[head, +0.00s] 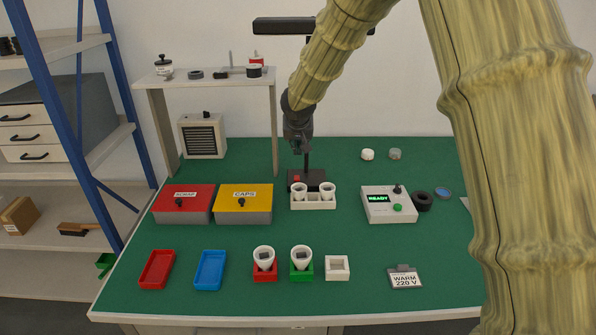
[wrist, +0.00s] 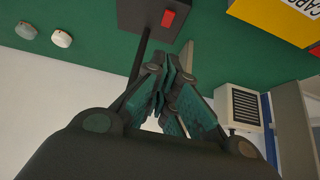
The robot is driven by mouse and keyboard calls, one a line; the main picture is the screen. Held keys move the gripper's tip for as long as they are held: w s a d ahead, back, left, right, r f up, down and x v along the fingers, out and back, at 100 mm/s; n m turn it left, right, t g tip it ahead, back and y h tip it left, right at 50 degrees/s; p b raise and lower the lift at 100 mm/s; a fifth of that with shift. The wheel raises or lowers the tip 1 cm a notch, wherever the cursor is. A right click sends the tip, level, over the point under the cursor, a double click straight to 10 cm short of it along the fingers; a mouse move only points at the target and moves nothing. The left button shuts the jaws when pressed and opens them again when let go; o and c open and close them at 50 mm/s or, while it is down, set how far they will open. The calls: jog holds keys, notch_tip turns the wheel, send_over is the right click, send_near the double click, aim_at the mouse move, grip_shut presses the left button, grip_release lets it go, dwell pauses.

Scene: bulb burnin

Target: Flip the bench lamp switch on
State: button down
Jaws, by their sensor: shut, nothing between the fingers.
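The bench lamp has a black base (head: 316,176) behind the middle of the bench, a thin post and a wide dark head (head: 283,26) above. Its red switch (head: 298,187) sits on the left part of the base. In the wrist view the switch (wrist: 168,18) shows on the base (wrist: 133,12) at the top. Whether the switch is on or off I cannot tell. My gripper (head: 300,148) is shut and empty, above the base beside the post. In the wrist view my fingertips (wrist: 172,62) point toward the base, apart from the switch.
A white holder (head: 315,205) with two bulbs stands just in front of the lamp. A red bin (head: 170,214) and a yellow bin (head: 256,214) are to the left. A tester reading READY (head: 376,213) is to the right. A small heater-like box (wrist: 240,106) stands behind.

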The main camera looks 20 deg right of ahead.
jog(key=p, duration=0.2)
send_over(297, 179)
jog(key=w, duration=0.1)
jog(key=f, duration=0.8)
jog(key=shift+d+f, duration=0.15)
jog(key=shift+d, duration=0.1)
jog(key=shift+s+f, duration=0.2)
jog(key=shift+f, duration=0.95)
jog(key=shift+s+f+b, duration=0.15)
jog(key=shift+f+b, duration=0.15)
jog(key=shift+f, duration=0.55)
jog(key=shift+a, duration=0.15)
